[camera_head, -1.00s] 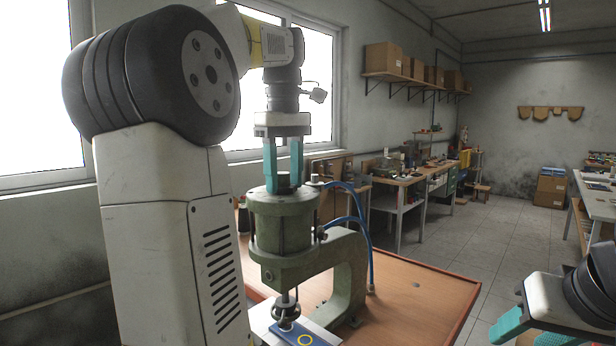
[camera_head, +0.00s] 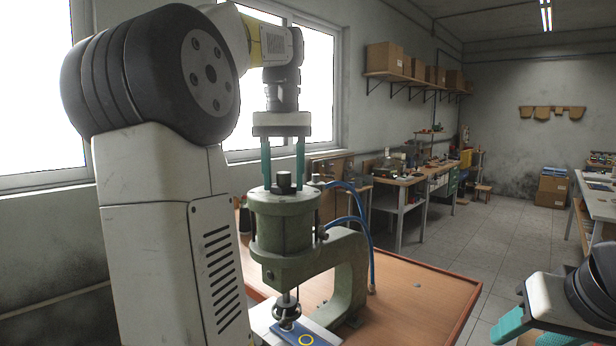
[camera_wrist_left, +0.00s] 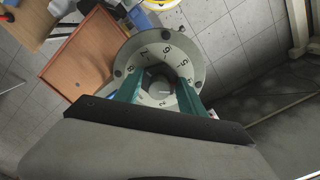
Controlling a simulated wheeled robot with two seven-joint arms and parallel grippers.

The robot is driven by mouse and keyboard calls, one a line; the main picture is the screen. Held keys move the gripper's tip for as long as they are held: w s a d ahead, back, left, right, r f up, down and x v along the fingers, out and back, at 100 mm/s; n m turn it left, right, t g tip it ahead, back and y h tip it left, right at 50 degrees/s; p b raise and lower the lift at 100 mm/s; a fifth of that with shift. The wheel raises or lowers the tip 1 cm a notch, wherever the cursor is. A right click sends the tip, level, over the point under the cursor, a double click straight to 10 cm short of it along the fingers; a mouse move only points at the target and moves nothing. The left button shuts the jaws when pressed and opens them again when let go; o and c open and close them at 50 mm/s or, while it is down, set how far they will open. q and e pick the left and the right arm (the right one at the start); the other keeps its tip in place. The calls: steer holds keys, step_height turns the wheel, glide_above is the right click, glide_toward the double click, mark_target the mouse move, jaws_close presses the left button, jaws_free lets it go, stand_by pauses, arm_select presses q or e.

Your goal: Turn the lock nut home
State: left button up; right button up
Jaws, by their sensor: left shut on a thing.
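The green press (camera_head: 284,225) stands on the bench, with a dark knob-like top piece (camera_head: 284,182) at its upper end. My left gripper (camera_head: 284,184) points straight down over it, one teal finger on each side, shut at the level of the lock nut. In the left wrist view the fingers (camera_wrist_left: 160,88) straddle the middle of a numbered dial (camera_wrist_left: 166,48) on the press top. My right gripper (camera_head: 512,325) shows only partly at the lower right; its jaw opening cannot be told.
Blue hoses (camera_head: 364,225) curve down the press's right side. The orange-brown bench top (camera_head: 420,300) is mostly clear on the right. Shelves and other benches stand farther back.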

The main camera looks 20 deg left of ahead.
arm_select(q)
steer(key=shift+m, duration=1)
steer(key=o, duration=1.4)
steer(key=shift+c, duration=0.2)
